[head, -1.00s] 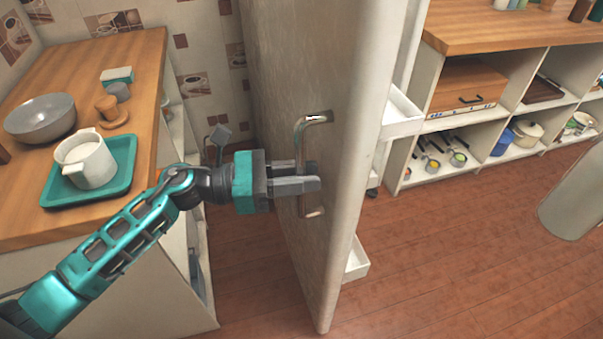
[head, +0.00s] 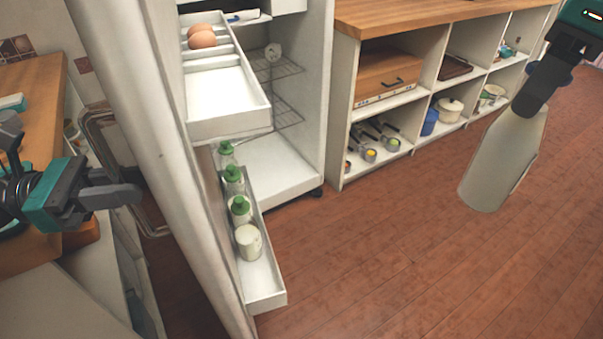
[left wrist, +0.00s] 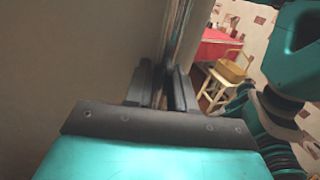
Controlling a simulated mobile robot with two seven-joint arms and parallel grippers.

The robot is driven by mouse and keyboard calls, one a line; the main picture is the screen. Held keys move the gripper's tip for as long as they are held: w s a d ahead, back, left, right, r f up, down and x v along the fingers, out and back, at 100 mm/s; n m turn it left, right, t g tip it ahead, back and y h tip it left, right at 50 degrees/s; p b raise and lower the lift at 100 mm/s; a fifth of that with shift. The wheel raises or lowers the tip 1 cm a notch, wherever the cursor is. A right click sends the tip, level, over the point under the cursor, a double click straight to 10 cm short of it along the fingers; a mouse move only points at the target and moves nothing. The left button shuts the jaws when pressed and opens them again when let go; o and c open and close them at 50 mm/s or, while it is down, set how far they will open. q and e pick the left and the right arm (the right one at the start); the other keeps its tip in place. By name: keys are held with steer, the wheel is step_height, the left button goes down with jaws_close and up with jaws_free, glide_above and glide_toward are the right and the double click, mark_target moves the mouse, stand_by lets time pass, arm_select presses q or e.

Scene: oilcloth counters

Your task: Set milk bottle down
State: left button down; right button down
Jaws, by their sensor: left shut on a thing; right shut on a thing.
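The milk bottle (head: 503,160), pale and whitish, hangs tilted in the air at the right of the head view, above the floor. My right gripper (head: 538,92) is shut on its upper end, which hides the bottle's top. My left gripper (head: 118,192) is shut on the metal handle (head: 100,125) of the fridge door (head: 150,130). The left wrist view shows the handle between the fingers (left wrist: 163,90). The door stands open and its inner side shows.
A door shelf (head: 268,290) holds several green-capped bottles and a white jar (head: 249,242). An egg tray (head: 225,125) sits above it. The fridge floor (head: 270,165) has bare room. A wooden counter (head: 400,15) over open cubbies stands behind. A wooden counter (head: 35,90) is at left.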

arm_select(q)
steer(key=b+v, duration=0.3)
steer(key=v, duration=0.6)
steer(key=shift+a, duration=0.45)
steer(key=c, duration=1.1)
jaws_free()
steer(key=shift+w, duration=0.1)
steer(key=b+v, duration=0.1)
steer(key=v, duration=1.1)
